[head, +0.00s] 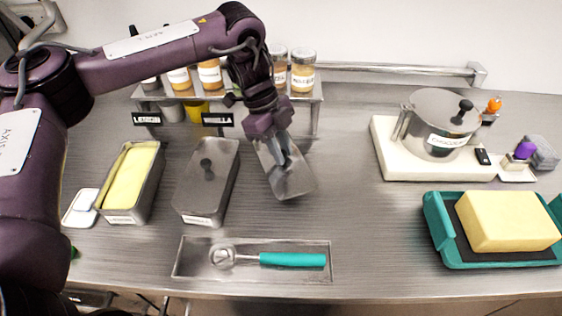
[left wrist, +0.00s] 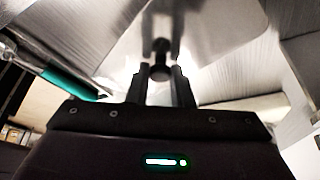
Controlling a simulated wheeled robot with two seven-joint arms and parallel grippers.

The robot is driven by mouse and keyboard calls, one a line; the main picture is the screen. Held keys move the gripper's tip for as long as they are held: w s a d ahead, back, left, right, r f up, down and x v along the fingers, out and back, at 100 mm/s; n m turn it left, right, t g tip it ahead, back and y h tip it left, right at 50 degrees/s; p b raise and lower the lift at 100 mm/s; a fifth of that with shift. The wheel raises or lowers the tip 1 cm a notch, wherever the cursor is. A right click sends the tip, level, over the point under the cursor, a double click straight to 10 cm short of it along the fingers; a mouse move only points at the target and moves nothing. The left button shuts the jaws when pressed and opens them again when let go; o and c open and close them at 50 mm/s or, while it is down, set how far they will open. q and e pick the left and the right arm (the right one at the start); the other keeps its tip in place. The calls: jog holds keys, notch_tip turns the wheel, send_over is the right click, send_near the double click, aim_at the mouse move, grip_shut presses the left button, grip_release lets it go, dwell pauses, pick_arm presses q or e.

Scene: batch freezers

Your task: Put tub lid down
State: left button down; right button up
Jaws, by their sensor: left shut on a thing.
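My left gripper (head: 275,135) is shut on the black knob of a grey metal tub lid (head: 292,184). The lid is right of the tubs, over the counter and tilted in the picture; I cannot tell whether it touches the counter. In the left wrist view the knob (left wrist: 160,72) sits between the fingertips and the lid (left wrist: 205,28) spreads behind it. An open tub (head: 130,182) with yellow filling stands at the left. A second tub (head: 207,183) beside it has its lid on. My right gripper is not in view.
A shallow tray (head: 190,267) with a teal-handled scoop (head: 292,260) lies in front. A shelf with jars (head: 303,70) stands behind. A pot (head: 437,120) on a white board (head: 386,145) and a teal tray (head: 440,235) with a yellow block are at right. The counter between is clear.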

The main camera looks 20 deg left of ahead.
pick_arm(q)
jog(key=shift+f, duration=2.2)
jog(key=c, duration=1.3)
grip_release()
jog(key=shift+f, duration=0.1)
jog(key=p+v, duration=0.1)
jog(key=v, duration=1)
jog(key=shift+r, duration=0.3)
jog(key=shift+a+r, duration=0.15)
jog(key=shift+r, duration=0.2)
